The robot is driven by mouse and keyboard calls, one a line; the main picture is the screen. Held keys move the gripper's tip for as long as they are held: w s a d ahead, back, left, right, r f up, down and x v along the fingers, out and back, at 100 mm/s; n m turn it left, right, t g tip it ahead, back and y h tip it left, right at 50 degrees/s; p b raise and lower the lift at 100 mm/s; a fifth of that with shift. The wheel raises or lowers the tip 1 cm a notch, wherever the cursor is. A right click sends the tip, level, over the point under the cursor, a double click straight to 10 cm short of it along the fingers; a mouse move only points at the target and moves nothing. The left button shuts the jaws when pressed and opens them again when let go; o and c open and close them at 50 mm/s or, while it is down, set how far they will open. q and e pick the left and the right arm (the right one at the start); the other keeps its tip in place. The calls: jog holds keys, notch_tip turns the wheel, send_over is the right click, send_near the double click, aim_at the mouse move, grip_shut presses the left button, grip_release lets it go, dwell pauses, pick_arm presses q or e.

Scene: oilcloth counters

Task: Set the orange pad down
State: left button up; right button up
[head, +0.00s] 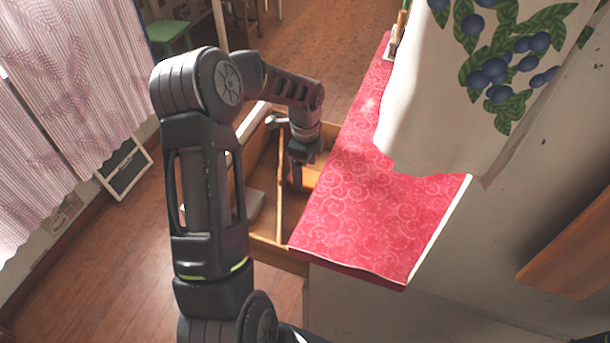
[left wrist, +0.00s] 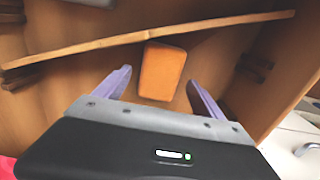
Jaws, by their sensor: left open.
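The orange pad (left wrist: 163,70) lies in a wooden drawer (left wrist: 60,105) in the left wrist view, close to a thin wooden divider (left wrist: 150,37). My left gripper (left wrist: 158,80) is open, with one purple finger on each side of the pad and a visible gap on both sides. In the head view my left gripper (head: 298,172) reaches down into the open drawer (head: 272,255) beside the red counter. The pad cannot be made out there. My right gripper is in neither view.
The red patterned counter (head: 365,215) borders the drawer on the right. A pale flat object (head: 250,207) lies in the drawer's left part, past the divider. A cloth with blue fruit (head: 440,90) hangs over the counter. A green stool (head: 170,36) stands far back.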

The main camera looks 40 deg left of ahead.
aim_at(305, 177)
pick_arm(q)
notch_tip(305, 177, up, 9)
jog(key=shift+b, duration=0.3)
dwell(0.5)
